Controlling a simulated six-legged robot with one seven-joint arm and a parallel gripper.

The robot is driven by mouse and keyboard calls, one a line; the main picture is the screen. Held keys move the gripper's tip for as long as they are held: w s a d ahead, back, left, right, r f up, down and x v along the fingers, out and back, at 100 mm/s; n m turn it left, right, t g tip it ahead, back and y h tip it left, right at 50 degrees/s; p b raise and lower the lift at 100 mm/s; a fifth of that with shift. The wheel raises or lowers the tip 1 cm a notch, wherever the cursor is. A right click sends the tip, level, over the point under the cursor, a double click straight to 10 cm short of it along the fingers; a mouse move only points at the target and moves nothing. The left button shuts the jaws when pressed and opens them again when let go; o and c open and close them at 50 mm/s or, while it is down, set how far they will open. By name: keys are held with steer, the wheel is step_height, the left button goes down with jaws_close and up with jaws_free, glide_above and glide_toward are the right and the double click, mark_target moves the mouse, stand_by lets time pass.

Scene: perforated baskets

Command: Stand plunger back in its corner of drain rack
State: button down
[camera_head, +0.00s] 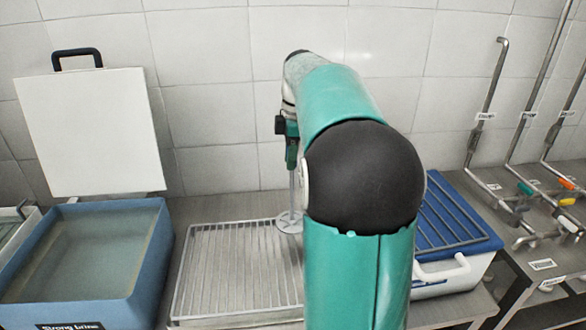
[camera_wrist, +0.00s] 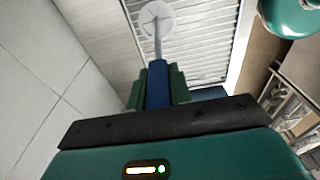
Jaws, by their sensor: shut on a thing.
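The plunger has a blue handle (camera_wrist: 157,85), a thin pale shaft and a round whitish perforated disc (camera_wrist: 157,17). My gripper (camera_wrist: 158,82) is shut on the blue handle, with the shaft pointing away from it in the wrist view. In the head view my gripper (camera_head: 291,150) is above the back right part of the drain rack, and the disc (camera_head: 289,222) hangs over or rests at the rack's back right area; I cannot tell if it touches. The drain rack (camera_head: 235,265) is a pale wire grid in a tray. My arm hides its right side.
A blue basin of liquid labelled "Strong brine" (camera_head: 75,260) stands left, with its white lid (camera_head: 90,130) upright behind. A blue-topped white box (camera_head: 450,225) is right of my arm. Pipes with coloured valves (camera_head: 525,188) stand far right. The tiled wall (camera_head: 210,120) is close behind.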

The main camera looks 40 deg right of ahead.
mark_target(292, 184)
steer(key=shift+d+f, duration=0.3)
steer(key=shift+f, duration=0.1)
steer(key=shift+w+d+f, duration=0.1)
steer(key=shift+f, duration=0.5)
steer(key=shift+w+d+f, duration=0.1)
steer(key=shift+f, duration=0.95)
steer(key=shift+s+f, duration=0.1)
steer(key=c, duration=1.3)
jaws_free()
steer(key=shift+f, duration=0.1)
steer(key=shift+o, duration=0.2)
